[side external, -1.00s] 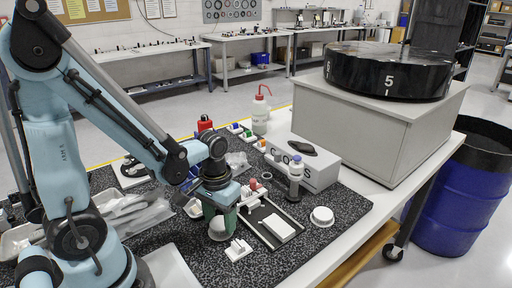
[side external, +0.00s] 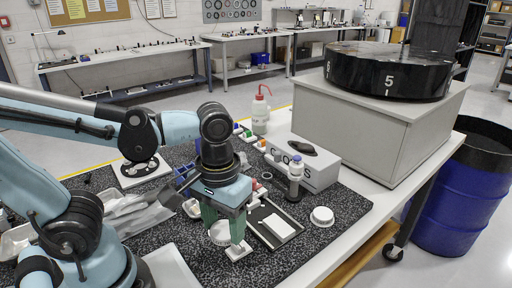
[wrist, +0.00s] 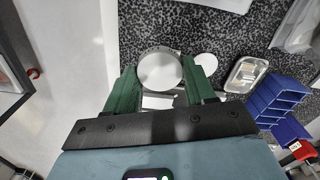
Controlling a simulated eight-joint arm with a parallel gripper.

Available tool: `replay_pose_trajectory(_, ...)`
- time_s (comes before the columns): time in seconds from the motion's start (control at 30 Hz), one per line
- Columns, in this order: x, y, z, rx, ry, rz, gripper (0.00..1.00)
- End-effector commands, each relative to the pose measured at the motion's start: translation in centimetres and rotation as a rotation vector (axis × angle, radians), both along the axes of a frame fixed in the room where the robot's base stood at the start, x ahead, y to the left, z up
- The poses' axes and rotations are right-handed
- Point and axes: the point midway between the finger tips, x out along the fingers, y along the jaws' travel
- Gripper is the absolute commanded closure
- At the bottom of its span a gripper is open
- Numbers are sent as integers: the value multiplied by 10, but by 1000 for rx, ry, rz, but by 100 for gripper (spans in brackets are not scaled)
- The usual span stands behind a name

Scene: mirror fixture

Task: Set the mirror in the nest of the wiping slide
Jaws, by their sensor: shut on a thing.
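My gripper (side external: 224,228) points down over the speckled mat with its green fingers shut on the round mirror (side external: 219,236). In the wrist view the mirror (wrist: 160,72) is a pale disc with a grey rim, gripped at its two sides between the fingertips. A small white stand (side external: 237,252) is just beside and below the right finger, partly hidden by it. The dark slide (side external: 262,236) with a white pad (side external: 278,226) lies on the mat to the right of the gripper. I cannot make out the nest clearly, nor whether the mirror touches anything below.
A white round lid (side external: 322,216) lies right of the slide. A bottle with a blue cap (side external: 296,180) stands behind the slide, before a grey box (side external: 318,177). A metal tray (wrist: 245,75) and blue bins (wrist: 278,103) show in the wrist view. The mat's front right is clear.

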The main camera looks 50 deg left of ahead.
Motion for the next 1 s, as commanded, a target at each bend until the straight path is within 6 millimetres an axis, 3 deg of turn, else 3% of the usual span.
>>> replay_pose_trajectory(0.17,9,-2,4,0,0,36,78)
replay_pose_trajectory(0.37,47,9,1,0,-1,154,78)
replay_pose_trajectory(0.7,119,48,-24,0,-2,384,78)
replay_pose_trajectory(1.0,152,78,-47,0,-2,508,78)
